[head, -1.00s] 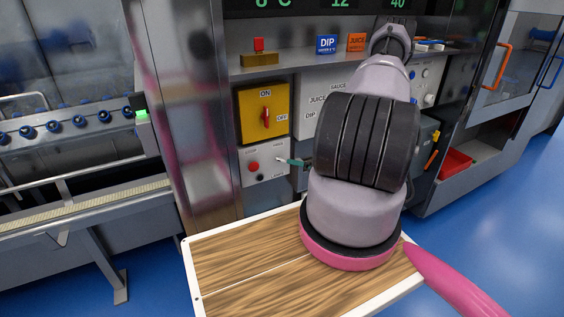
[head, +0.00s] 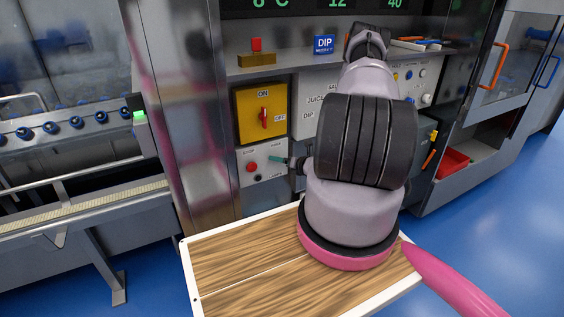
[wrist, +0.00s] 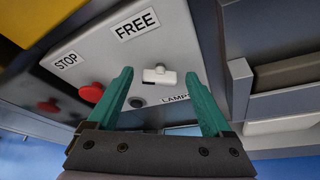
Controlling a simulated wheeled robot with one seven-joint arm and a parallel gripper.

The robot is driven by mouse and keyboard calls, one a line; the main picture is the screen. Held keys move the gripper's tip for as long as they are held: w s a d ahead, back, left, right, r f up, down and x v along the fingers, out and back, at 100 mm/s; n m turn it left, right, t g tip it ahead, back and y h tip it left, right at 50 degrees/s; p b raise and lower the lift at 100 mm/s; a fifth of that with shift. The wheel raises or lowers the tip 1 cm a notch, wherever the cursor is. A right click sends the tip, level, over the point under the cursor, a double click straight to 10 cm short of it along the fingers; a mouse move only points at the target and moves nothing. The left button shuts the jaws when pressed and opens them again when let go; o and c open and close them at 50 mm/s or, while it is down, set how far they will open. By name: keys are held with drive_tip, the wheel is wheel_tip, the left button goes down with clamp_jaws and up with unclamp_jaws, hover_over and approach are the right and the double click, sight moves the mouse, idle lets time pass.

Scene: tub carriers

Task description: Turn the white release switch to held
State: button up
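In the wrist view the white release switch (wrist: 160,76) is a small white handle on a stem, on a pale grey panel (wrist: 95,48). Its crossbar lies roughly level in the picture, below a label reading FREE (wrist: 137,23). My gripper (wrist: 159,72) is open, its two green fingers spread on either side of the switch in the picture. I cannot tell whether either finger touches it. In the head view a green finger of my gripper (head: 275,160) is at the panel's right part, and the switch is not distinguishable there.
On the same panel are a red stop button (wrist: 91,92) under STOP and a dark round part (wrist: 137,103) by a LAMPS label. A yellow box with a red ON/OFF handle (head: 263,118) is above the panel. A wooden-topped board (head: 245,262) lies below my arm.

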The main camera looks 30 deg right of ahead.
clamp_jaws()
drive_tip(key=shift+m, duration=0.3)
drive_tip(key=m+t+y, duration=0.1)
drive_tip(key=m, duration=0.2)
drive_tip(key=m+y, duration=0.1)
drive_tip(key=m, duration=0.2)
drive_tip(key=f+m+t+y, duration=0.1)
drive_tip(key=m+y, duration=0.1)
drive_tip(key=shift+d+m+t, duration=0.25)
drive_tip(key=shift+m+t, duration=0.05)
drive_tip(key=shift+m, duration=0.1)
idle(0.3)
drive_tip(key=shift+o, duration=0.9)
unclamp_jaws()
